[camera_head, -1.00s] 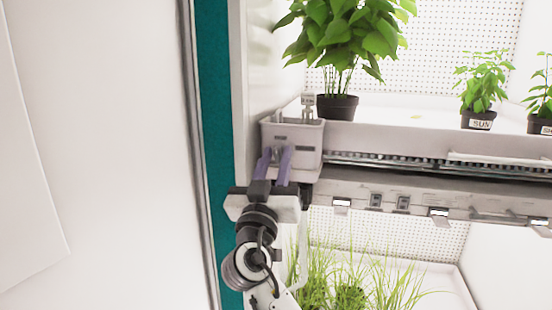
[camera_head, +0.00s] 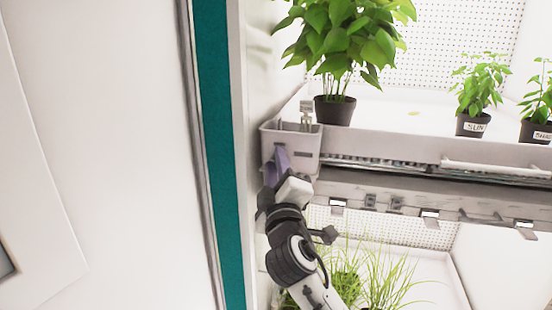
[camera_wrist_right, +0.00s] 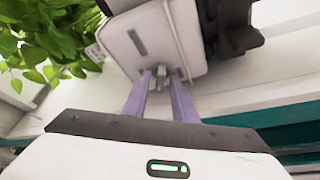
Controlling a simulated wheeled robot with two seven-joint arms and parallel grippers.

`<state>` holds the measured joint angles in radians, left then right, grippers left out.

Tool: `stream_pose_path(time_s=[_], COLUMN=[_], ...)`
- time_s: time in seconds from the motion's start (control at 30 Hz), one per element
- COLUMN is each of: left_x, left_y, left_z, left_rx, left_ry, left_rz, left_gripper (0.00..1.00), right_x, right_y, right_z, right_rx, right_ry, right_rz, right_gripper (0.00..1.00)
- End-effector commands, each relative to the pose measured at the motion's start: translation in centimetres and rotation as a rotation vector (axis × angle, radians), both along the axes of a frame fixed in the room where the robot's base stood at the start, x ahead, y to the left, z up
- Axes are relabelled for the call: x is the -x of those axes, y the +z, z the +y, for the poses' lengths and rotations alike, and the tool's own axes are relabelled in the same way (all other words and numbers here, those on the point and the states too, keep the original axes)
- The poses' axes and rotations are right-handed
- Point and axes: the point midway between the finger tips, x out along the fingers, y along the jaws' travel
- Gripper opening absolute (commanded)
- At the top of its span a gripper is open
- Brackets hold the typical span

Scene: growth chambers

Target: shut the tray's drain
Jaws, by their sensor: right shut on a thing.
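The tray (camera_head: 400,143) is the white shelf-wide tray in the upper chamber, with a pale grey box (camera_head: 307,139) at its left front corner. My right gripper (camera_head: 276,161) is at the front of this box, its purple fingers pointing up at it. In the right wrist view the two fingers (camera_wrist_right: 163,86) are shut on a small grey drain handle (camera_wrist_right: 161,73) at the box's underside edge. The handle is mostly hidden by the fingers in the head view. My left gripper is not in view.
A large leafy plant in a black pot (camera_head: 334,110) stands on the tray just behind the box. Smaller potted plants (camera_head: 476,124) stand at the right. Grasses (camera_head: 385,280) grow in the lower chamber. A teal door edge (camera_head: 215,150) runs close at the left.

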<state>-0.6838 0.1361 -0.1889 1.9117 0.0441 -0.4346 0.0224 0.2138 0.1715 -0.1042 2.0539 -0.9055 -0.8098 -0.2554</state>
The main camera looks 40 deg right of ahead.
Motion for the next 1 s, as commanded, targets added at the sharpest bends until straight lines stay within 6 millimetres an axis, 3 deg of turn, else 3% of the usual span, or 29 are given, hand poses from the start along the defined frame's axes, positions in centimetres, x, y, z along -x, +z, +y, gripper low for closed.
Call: stream_pose_path(time_s=[0.5, 1.0], left_x=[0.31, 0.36], left_y=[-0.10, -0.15], left_z=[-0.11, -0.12], left_rx=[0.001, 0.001], left_ry=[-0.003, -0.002], left_rz=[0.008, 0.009], left_gripper=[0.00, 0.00], right_x=[0.02, 0.01], right_y=[0.14, 0.03], right_z=[0.04, 0.02], right_rx=[0.271, 0.355], right_ry=[0.000, 0.000], right_rz=[0.314, 0.416], right_gripper=[0.02, 0.03])
